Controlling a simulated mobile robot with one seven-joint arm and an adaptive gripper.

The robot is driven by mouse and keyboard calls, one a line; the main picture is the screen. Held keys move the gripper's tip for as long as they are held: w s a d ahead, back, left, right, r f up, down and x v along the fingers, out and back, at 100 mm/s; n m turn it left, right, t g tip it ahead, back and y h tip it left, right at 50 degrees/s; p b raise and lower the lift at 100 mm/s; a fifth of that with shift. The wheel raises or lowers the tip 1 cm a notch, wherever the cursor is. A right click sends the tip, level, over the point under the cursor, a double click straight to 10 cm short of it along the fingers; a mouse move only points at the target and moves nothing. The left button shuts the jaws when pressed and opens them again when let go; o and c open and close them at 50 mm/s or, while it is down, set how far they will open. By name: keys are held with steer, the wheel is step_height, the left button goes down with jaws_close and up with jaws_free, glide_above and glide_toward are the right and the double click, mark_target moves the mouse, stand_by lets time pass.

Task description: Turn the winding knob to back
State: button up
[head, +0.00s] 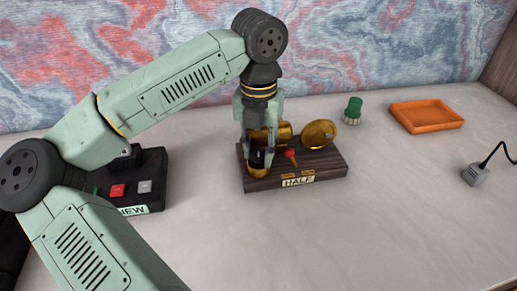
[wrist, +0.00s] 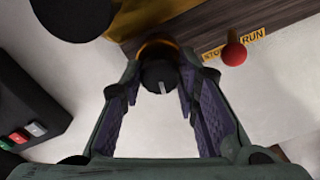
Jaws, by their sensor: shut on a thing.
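The winding knob (wrist: 155,76) is a dark round cap with a brass ring and a short white pointer mark. In the wrist view it sits between my fingers, at the edge of a dark wooden base (head: 325,171). The pointer mark aims roughly toward the bottom of the wrist view. My gripper (wrist: 158,90) is shut on the knob, with a purple pad on either side. In the head view my gripper (head: 258,150) points down over the left end of the base and hides much of the knob. A plate on the base's front reads HALF (head: 298,182).
A red-balled lever (head: 291,154) with RUN and STOP labels and a brass disc (head: 319,134) stand on the base. A black button box (head: 145,185) is left, a green-topped item (head: 353,110) behind, an orange tray (head: 427,116) and grey plug (head: 475,175) right. The front desk is clear.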

mark_target(258, 151)
steer(key=shift+f+n+b, duration=0.2)
steer(key=shift+n+b, duration=0.55)
steer(key=shift+n, duration=0.25)
steer(key=shift+r+n, duration=0.2)
steer(key=shift+n, duration=0.1)
steer(key=o, duration=1.2)
steer(key=shift+c, duration=0.2)
step_height(258, 151, up, 12)
